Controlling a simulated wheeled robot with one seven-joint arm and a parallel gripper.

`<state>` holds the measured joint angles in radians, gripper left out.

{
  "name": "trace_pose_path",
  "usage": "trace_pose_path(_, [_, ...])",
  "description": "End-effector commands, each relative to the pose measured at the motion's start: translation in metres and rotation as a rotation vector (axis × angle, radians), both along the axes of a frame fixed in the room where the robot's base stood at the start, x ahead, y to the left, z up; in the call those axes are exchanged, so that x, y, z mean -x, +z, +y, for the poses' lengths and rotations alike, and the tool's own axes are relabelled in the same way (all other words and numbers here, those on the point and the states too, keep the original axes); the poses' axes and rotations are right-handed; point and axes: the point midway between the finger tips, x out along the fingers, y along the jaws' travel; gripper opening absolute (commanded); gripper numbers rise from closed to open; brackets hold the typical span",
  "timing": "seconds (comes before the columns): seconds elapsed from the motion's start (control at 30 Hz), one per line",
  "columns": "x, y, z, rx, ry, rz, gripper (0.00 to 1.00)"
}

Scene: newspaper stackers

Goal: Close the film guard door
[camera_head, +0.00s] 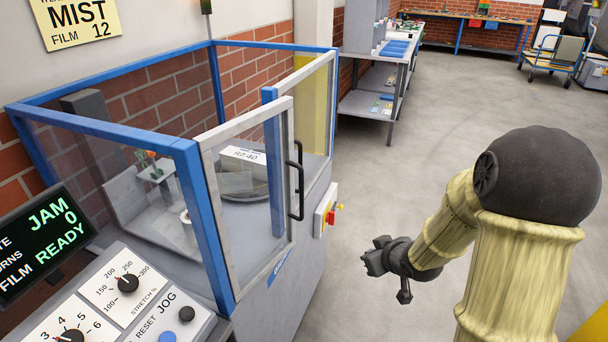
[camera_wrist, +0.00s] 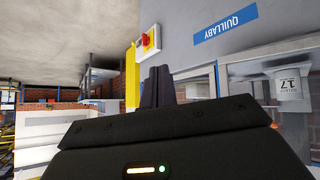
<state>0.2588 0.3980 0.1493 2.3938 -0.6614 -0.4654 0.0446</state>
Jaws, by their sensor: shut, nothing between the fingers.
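The film guard door (camera_head: 247,121) is a clear panel in a light grey frame on the front of the blue-framed machine. It stands partly open. Its left edge is by the blue front corner post (camera_head: 203,225), and its right edge is swung out from the blue post (camera_head: 271,160) behind it. A black bar handle (camera_head: 299,182) is on its free right edge. My gripper (camera_head: 370,262) is to the right of the door and handle, apart from them, over the floor. Its dark fingers (camera_wrist: 157,86) are shut and empty in the wrist view.
A red switch on a yellow and white box (camera_head: 327,212) is on the machine's side, between door and gripper; the switch (camera_wrist: 148,40) also shows in the wrist view. A control panel (camera_head: 130,300) is at lower left. A workbench (camera_head: 375,95) stands behind. Open floor lies to the right.

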Motion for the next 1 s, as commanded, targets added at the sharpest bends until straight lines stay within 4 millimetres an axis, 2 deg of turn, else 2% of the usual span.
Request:
trace_pose_path(0.03, [-0.01,0.016,0.005,-0.04,0.054,-0.045,0.0])
trace_pose_path(0.2, [-0.031,0.05,0.033,-0.226,0.263,-0.227,0.0])
trace_pose_path(0.4, [-0.025,0.098,0.053,-0.497,0.462,-0.418,0.0])
trace_pose_path(0.5, [-0.018,0.113,0.056,-0.586,0.517,-0.476,0.0])
trace_pose_path(0.6, [-0.015,0.118,0.057,-0.626,0.543,-0.5,0.0])
trace_pose_path(1.0, [-0.016,0.117,0.062,-0.628,0.549,-0.502,0.0])
